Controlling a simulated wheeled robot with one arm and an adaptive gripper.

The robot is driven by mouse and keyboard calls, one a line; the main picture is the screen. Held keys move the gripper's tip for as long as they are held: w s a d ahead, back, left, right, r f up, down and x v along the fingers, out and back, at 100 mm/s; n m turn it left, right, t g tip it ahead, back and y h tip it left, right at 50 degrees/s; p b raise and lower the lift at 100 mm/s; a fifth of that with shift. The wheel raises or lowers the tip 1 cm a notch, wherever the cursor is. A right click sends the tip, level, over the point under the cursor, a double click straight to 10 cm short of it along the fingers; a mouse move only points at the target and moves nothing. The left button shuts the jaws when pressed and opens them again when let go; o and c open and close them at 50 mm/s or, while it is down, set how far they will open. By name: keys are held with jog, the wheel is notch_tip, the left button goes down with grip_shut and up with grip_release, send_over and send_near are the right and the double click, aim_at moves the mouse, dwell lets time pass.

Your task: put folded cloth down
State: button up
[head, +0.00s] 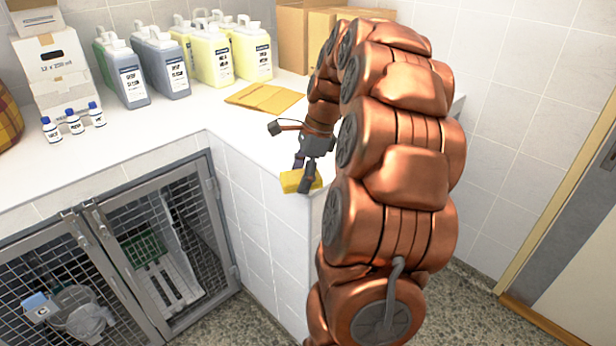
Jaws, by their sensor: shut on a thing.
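A small yellow folded cloth (290,181) is at the front corner of the white counter (235,125). My gripper (305,179) points down and is shut on the cloth, with its fingers covering the cloth's right part. The cloth is at the counter's front edge; I cannot tell whether it touches the top or is held just above it. My copper arm hides the right part of the counter.
A flat tan-yellow item (264,97) lies farther back. Wire kennel doors (165,245) are below. The counter's middle is clear.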

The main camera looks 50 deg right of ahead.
jog(key=s+d+r+m+t+h+b, duration=0.1)
jog(key=s+d+m+h+b, duration=0.1)
jog(key=s+d+m, duration=0.4)
jog(key=shift+m, duration=0.8)
jog(key=w+d+p, duration=0.1)
jog(key=w, duration=0.3)
jog(key=w+d+p, duration=0.1)
jog(key=w+p, duration=0.1)
jog(key=w, duration=0.2)
jog(key=w+d+f+p, duration=0.1)
jog(key=w+d, duration=0.1)
jog(key=w, duration=0.3)
jog(key=shift+w+f+p, duration=0.1)
jog(key=shift+p, duration=0.2)
jog(key=shift+w+d+f, duration=0.1)
jog(key=shift+f, duration=0.1)
jog(key=shift+f+p, duration=0.8)
jog(key=shift+f, duration=0.9)
jog(key=o, duration=1.1)
jog(key=shift+f, duration=0.1)
